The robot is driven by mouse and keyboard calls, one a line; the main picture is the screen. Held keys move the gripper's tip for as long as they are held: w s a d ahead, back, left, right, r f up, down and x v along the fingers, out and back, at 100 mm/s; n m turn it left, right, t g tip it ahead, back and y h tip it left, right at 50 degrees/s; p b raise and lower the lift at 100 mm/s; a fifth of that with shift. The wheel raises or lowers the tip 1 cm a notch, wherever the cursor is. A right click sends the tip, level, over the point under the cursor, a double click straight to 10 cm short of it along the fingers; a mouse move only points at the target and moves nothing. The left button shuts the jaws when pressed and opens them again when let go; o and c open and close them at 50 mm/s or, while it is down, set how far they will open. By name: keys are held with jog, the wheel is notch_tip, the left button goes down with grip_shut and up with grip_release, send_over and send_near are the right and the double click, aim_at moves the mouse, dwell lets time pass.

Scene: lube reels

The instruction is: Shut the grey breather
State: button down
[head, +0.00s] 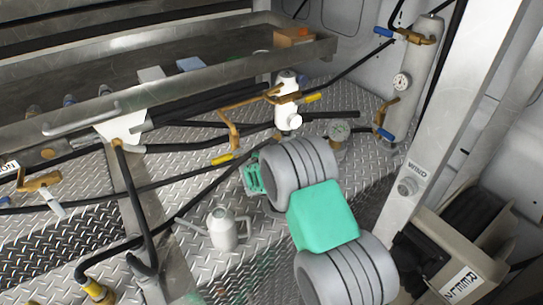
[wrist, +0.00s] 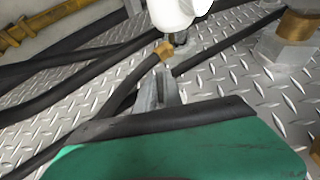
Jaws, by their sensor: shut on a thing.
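My gripper (wrist: 160,78) shows in the wrist view with its two grey fingers close together. They are closed on a small grey part, mostly hidden between them, which I take for the grey breather. A brass fitting (wrist: 164,50) sits just beyond the fingertips, below a white body (wrist: 180,10). In the head view my arm reaches in from the bottom right, and its links hide the fingertips and the held part. The white upright unit (head: 287,108) stands just beyond my arm there, with brass parts beside it.
Black hoses (head: 185,145) cross the tread-plate floor. A metal trough (head: 200,62) runs along the back. A metal post (head: 425,140) rises on the right.

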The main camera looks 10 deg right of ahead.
jog(key=shift+w+a+f+m+h+b, duration=0.1)
jog(key=shift+a+f+m+h+b, duration=0.05)
jog(key=shift+m+h+b, duration=0.35)
jog(key=shift+a+f+m+h+b, duration=0.1)
jog(key=shift+f+m+h+b, duration=0.05)
jog(key=shift+m+h+b, duration=0.35)
jog(key=shift+d+r+m+g+h, duration=0.1)
jog(key=shift+r+m+g+h, duration=0.2)
jog(key=shift+m+g+h, duration=0.15)
jog(key=c, duration=1.5)
grip_release()
jog(key=v, duration=0.7)
jog(key=shift+s+r+b, duration=0.15)
jog(key=shift+s+b, duration=0.2)
jog(key=shift+b, duration=0.05)
